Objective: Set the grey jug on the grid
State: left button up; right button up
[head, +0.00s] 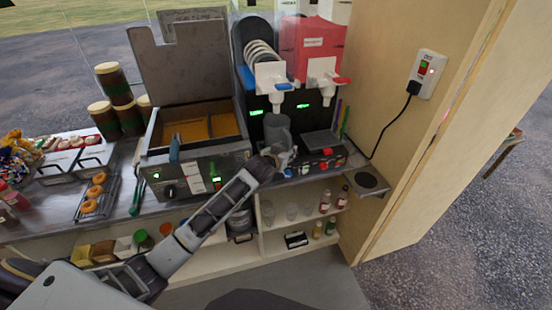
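The grey jug (277,127) stands upright at the slush machine, below the left tap. My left gripper (282,153) is at the jug's lower front, where it overlaps the jug in the picture. Its fingers are small and partly merged with the jug, so I cannot tell whether they are closed on it. The jug's base is hidden behind the gripper. A dark flat grid (320,143) lies on the machine's front, right of the jug and below the right tap. My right gripper is not in view.
The slush machine's white left tap (270,78) and right tap (324,78) overhang this spot. A fryer (190,165) with a raised lid stands close on the left. A wooden wall (405,120) with a plugged-in socket bounds the right. Bottles stand on shelves below.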

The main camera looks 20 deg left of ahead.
pick_arm(q)
jog(key=v, duration=1)
jog(key=shift+s, duration=0.25)
jog(key=shift+r, duration=0.1)
dwell(0.5)
